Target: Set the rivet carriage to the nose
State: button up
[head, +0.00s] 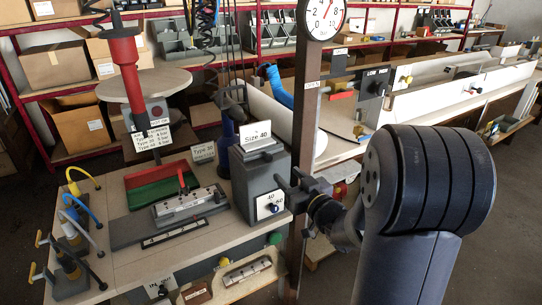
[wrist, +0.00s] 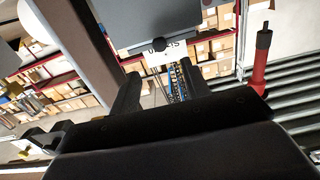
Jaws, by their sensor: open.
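I cannot tell which part is the nose. My gripper (head: 292,183) is open, at the right side of a grey box (head: 256,180) topped by a "Size 40" sign (head: 256,134). The box has a dial marked 40 and 50 (head: 270,205). In the wrist view my open gripper (wrist: 168,88) points at a grey body (wrist: 160,22) with a dark knob (wrist: 188,45); contact is unclear.
A red and black tool (head: 124,65) hangs over a red and green tray (head: 160,184). Yellow and blue hose fittings (head: 75,205) stand at the bench's left. A post with a gauge (head: 323,16) rises right behind my gripper. A red tool (wrist: 260,62) shows in the wrist view.

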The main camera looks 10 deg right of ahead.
aim_at(270, 158)
jog(key=p+x, duration=0.2)
jog(key=x, duration=0.8)
jog(key=shift+f, duration=0.1)
jog(key=shift+c, duration=0.5)
grip_shut()
